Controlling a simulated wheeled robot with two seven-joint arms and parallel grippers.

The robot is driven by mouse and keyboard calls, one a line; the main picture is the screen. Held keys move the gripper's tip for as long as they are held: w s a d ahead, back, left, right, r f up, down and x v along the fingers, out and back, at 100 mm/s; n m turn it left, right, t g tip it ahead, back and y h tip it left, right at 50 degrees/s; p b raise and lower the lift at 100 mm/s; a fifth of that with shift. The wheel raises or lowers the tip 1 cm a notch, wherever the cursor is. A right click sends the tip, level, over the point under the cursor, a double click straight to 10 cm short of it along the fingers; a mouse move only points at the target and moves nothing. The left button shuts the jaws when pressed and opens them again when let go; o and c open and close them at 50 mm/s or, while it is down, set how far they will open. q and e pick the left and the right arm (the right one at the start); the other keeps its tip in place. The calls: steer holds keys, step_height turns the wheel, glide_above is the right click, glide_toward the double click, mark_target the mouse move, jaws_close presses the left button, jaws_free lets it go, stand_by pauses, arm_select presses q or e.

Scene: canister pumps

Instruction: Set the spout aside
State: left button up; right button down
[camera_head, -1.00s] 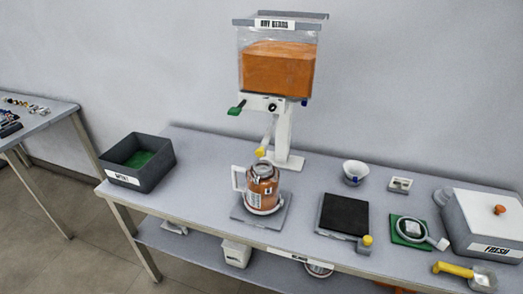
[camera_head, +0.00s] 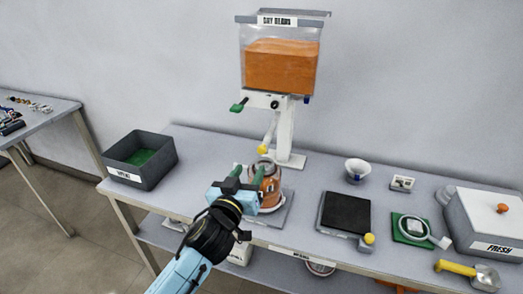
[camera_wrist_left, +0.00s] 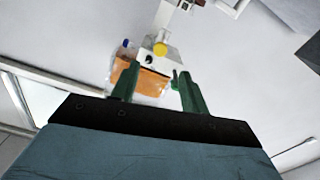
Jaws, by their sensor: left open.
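The spout (camera_head: 270,131) is a white tube with a yellow tip (camera_head: 262,150), hanging at a slant below the bean dispenser (camera_head: 280,68). In the left wrist view the yellow tip (camera_wrist_left: 160,49) shows just beyond the fingertips, with the orange beans (camera_wrist_left: 153,83) behind. My left gripper (camera_head: 249,173) is open, its green fingers in front of the canister (camera_head: 269,189) and below the spout tip. In the left wrist view nothing sits between the fingers (camera_wrist_left: 158,78). The canister is partly hidden by the gripper. My right gripper is not in view.
The canister stands on a grey plate (camera_head: 284,212). A dark bin (camera_head: 165,165) stands at the table's left. To the right are a black-topped scale (camera_head: 346,213), a white bowl (camera_head: 357,169), a green pad (camera_head: 405,236) and a white FRESH box (camera_head: 490,222). The table between bin and canister is clear.

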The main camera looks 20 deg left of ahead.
mark_target(261, 152)
arm_select(q)
steer(key=w, duration=1)
steer(key=shift+w+d, duration=0.2)
steer(key=shift+w, duration=0.1)
jaws_close()
